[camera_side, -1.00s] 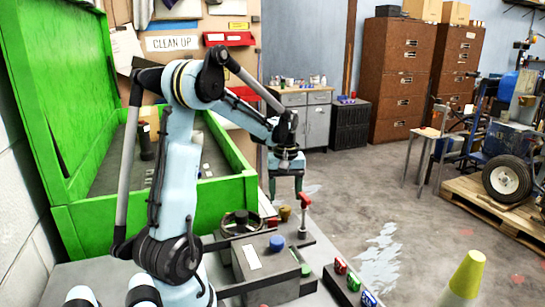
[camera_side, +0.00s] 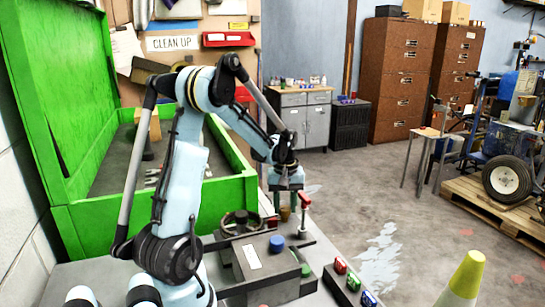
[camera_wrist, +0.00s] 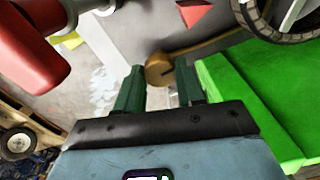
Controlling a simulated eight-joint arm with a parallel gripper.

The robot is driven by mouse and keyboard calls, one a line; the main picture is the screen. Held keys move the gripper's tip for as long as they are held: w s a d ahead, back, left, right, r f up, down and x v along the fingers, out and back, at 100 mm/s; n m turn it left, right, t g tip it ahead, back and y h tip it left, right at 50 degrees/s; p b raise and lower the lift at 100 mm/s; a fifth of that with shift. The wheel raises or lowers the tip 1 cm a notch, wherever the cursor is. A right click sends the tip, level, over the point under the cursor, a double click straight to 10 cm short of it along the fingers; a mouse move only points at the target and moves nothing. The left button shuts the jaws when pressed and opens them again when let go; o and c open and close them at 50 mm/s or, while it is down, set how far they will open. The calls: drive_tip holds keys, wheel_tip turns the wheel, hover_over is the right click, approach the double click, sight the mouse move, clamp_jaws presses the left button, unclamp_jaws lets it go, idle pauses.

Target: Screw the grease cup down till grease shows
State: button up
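The grease cup (camera_side: 285,214) is a small brass-coloured piece at the far end of the grey machine (camera_side: 262,262), just left of a red-topped post. My gripper (camera_side: 286,203) points down right above it in the side view, and its fingers partly overlap the cup there. In the wrist view the brass cup (camera_wrist: 157,71) shows between the two green fingertips of my gripper (camera_wrist: 160,78), with a gap on each side. The fingers are apart and hold nothing. Whether any grease shows at the cup cannot be seen.
The red-topped post (camera_side: 304,207) stands close to the right of my gripper; its red head (camera_wrist: 40,45) looms in the wrist view. A handwheel (camera_side: 240,221) and a blue knob (camera_side: 277,243) are nearby. A green bin (camera_side: 160,210) stands behind.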

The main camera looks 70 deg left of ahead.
drive_tip(key=shift+c, duration=1.1)
drive_tip(key=shift+m, duration=3.1)
drive_tip(key=o, duration=1)
drive_tip(key=shift+o, duration=0.2)
drive_tip(key=shift+r, duration=0.1)
